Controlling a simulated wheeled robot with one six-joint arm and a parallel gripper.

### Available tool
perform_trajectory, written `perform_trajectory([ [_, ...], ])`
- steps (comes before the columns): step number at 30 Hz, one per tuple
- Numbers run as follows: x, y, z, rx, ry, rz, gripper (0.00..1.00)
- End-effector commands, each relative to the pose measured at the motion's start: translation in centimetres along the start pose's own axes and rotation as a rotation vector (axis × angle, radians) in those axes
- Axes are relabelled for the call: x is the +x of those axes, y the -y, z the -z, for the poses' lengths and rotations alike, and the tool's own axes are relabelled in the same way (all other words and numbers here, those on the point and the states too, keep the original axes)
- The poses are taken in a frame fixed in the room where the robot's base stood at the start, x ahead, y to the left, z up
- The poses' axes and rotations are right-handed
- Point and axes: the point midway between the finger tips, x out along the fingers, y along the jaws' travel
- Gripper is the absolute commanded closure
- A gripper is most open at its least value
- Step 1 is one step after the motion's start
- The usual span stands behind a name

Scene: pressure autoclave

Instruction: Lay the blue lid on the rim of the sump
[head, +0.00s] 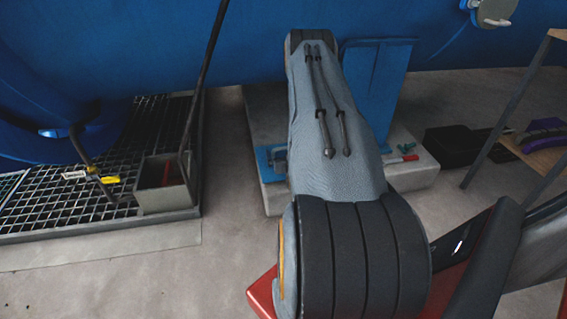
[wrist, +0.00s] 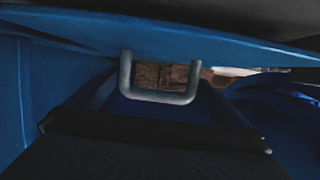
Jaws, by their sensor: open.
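A grey open box, seemingly the sump (head: 163,199), is set at the right edge of the floor grating in the head view, with something red inside. In the wrist view a grey U-shaped handle (wrist: 160,97) shows against a blue surface (wrist: 75,30); I cannot tell for certain whether this is the blue lid. My gripper (wrist: 155,137) is dark and open below the handle, with its jaws spread wide. I cannot tell whether they touch anything. In the head view my arm hides my gripper.
A large blue vessel (head: 290,40) spans the back. A dark pole (head: 205,75) rises beside the box, and a yellow-marked tool (head: 108,180) is on the grating (head: 50,205). A blue support (head: 375,85) stands behind my arm. A shelf (head: 545,160) is at right. Bare floor (head: 230,240) lies between.

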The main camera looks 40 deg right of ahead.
Motion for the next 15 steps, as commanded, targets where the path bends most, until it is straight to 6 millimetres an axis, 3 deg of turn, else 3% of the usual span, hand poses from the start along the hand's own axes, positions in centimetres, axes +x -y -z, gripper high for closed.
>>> perform_trajectory([
  [7,3.3,0.0,0.1,-0.002,-0.002,0.002,0.00],
  [15,4.2,0.1,0.3,-0.002,-0.001,0.003,0.00],
])
